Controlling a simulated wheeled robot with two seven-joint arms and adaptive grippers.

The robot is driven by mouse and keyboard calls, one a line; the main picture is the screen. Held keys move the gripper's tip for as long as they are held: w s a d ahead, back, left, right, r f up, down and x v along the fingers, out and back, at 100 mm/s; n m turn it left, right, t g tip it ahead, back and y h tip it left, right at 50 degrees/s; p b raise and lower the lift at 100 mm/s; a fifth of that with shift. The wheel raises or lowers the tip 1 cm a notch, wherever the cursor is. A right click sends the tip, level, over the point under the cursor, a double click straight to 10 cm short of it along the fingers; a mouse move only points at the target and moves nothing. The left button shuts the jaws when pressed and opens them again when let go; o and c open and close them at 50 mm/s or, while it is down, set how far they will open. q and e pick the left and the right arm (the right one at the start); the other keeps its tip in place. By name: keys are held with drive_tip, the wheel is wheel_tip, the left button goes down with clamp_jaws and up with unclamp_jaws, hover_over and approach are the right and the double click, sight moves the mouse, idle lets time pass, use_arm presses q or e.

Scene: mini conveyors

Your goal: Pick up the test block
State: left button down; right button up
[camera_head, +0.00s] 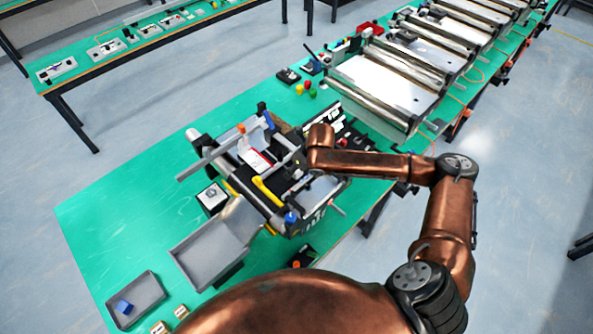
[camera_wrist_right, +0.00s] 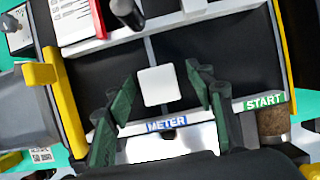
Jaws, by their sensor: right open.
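A white square block (camera_wrist_right: 158,86) lies on the black belt (camera_wrist_right: 100,78) of the small conveyor in the right wrist view; it appears to be the test block. My right gripper (camera_wrist_right: 163,80) is open, with one dark green finger to the left of the block and one to its right. Gaps show on both sides, and I cannot tell the height of the fingertips above the belt. In the head view my right arm (camera_head: 370,163) reaches over the conveyor from the right, and its wrist hides the block and fingers. My left gripper is out of view.
The conveyor has METER (camera_wrist_right: 167,125) and START (camera_wrist_right: 264,101) labels and yellow brackets (camera_wrist_right: 72,115). A red-and-white card (camera_wrist_right: 82,20) stands beyond the belt. A grey tray (camera_head: 190,266) and a smaller bin (camera_head: 153,284) with a blue cube (camera_head: 124,306) are at lower left.

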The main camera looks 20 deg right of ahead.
drive_tip(key=shift+c, duration=0.7)
drive_tip(key=c, duration=1.1)
drive_tip(key=shift+r, duration=0.15)
